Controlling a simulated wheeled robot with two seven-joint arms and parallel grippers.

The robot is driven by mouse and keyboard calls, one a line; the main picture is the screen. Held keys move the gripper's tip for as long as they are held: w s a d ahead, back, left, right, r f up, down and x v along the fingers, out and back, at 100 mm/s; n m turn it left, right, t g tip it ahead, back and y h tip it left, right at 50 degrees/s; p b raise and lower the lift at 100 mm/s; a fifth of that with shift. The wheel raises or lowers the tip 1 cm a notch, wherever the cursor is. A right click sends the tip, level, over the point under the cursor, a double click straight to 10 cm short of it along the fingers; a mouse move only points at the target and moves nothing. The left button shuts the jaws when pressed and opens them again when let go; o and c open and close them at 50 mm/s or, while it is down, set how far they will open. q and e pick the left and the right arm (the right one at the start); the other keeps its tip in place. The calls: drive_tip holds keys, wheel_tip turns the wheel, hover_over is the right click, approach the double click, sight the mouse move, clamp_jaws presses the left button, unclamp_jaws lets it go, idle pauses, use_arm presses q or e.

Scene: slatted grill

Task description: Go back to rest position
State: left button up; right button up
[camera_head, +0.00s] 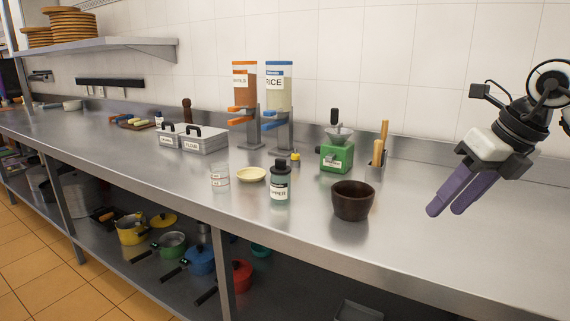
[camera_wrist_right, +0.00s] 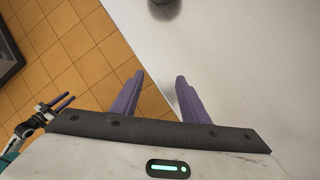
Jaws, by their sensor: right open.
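My right gripper (camera_head: 446,211) hangs in the air over the right end of the steel counter (camera_head: 420,240), to the right of the dark brown bowl (camera_head: 352,203). Its purple fingers are apart with nothing between them, as the right wrist view (camera_wrist_right: 160,78) also shows. They point down and to the left in the head view.
A pepper jar (camera_head: 280,185), pale yellow dish (camera_head: 251,174), clear glass (camera_head: 220,176) and green grinder (camera_head: 336,155) stand left of my right gripper. Two dispensers (camera_head: 244,90) (camera_head: 278,92) stand behind. Pots fill the lower shelf. The counter's right end is clear.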

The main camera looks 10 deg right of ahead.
drive_tip(key=s+a+f+m+y, duration=0.1)
drive_tip(key=a+f+y, duration=0.3)
drive_tip(key=a, duration=0.7)
drive_tip(key=s+a+f+m+y, duration=0.1)
drive_tip(key=a+y, duration=0.6)
drive_tip(key=a, duration=0.5)
drive_tip(key=s+a+f+m+y, duration=0.1)
drive_tip(key=s+a+f+y, duration=0.3)
drive_tip(key=a, duration=0.7)
drive_tip(key=w+d+f+m+t+h, duration=0.1)
drive_tip(key=d+f+m+t+h, duration=0.15)
drive_tip(key=f+m+t, duration=0.4)
drive_tip(key=w+d+f+m+t+h+p, duration=0.15)
drive_tip(key=f+m+h, duration=0.25)
drive_tip(key=m, duration=0.5)
drive_tip(key=d+f+m+t+h+b, duration=0.1)
drive_tip(key=d+f+m+t+h, duration=0.3)
drive_tip(key=m, duration=0.4)
drive_tip(key=s+d+f+m+g+h, duration=0.1)
drive_tip(key=s+f+m+g+h, duration=0.1)
drive_tip(key=s+f, duration=0.7)
drive_tip(key=s+d+f+m+g+h, duration=0.2)
drive_tip(key=s+f+m+g, duration=0.3)
drive_tip(key=s+f, duration=0.4)
wheel_tip(320, 180, down, 4)
drive_tip(key=shift+d+m+g+p, duration=0.3)
drive_tip(key=shift+m+p, duration=0.05)
drive_tip(key=shift+m, duration=0.3)
